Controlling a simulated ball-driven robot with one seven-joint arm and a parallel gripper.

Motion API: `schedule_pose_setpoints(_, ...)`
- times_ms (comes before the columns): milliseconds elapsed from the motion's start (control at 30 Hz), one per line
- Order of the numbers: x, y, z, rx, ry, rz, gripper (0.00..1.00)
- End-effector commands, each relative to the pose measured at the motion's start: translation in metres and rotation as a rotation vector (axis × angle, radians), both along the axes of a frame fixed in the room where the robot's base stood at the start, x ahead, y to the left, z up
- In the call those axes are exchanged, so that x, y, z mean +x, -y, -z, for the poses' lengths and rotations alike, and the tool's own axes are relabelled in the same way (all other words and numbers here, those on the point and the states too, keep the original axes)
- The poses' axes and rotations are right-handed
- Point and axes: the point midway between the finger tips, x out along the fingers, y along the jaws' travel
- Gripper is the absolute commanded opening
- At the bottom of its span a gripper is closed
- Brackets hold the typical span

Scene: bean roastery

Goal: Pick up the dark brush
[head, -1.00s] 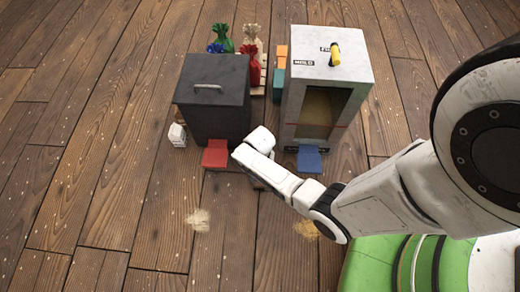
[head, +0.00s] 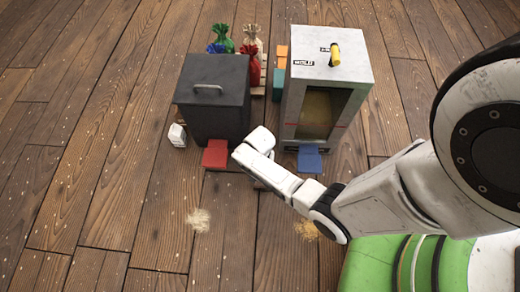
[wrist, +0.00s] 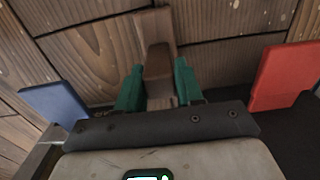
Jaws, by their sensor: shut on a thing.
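The dark brush (wrist: 158,62) shows in the wrist view as a brown block with a paler wooden part beyond it. My gripper (wrist: 158,82) has its two green fingers on either side of the brush, shut on it. The wood floor lies behind it. In the head view my wrist and arm cover the fingers and the brush, between the black bin and the white cabinet, so I cannot tell there how high the brush is.
A black bin (head: 212,100) with a red plate (head: 215,154) stands left of my wrist. A white cabinet (head: 325,75) with a blue plate (head: 309,158) stands right. Coloured sacks (head: 222,42) are behind. Pale debris (head: 199,220) lies on the open floor in front.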

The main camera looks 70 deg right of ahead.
Motion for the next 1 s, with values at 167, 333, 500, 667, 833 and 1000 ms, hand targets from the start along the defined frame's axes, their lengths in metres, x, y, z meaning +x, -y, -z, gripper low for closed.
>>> schedule_pose_setpoints(167,0.0,0.0,-0.001,0.0,0.0,0.0,0.0)
schedule_pose_setpoints(333,0.001,0.0,-0.011,-0.001,0.001,-0.001,0.0)
schedule_pose_setpoints(500,0.001,0.0,-0.035,0.0,0.002,-0.001,0.0)
schedule_pose_setpoints(667,-0.021,-0.008,-0.064,0.002,-0.001,0.001,0.0)
schedule_pose_setpoints(833,-0.052,-0.017,-0.103,0.001,-0.001,0.001,0.0)
schedule_pose_setpoints(1000,-0.091,-0.03,-0.115,0.001,-0.003,0.001,0.0)
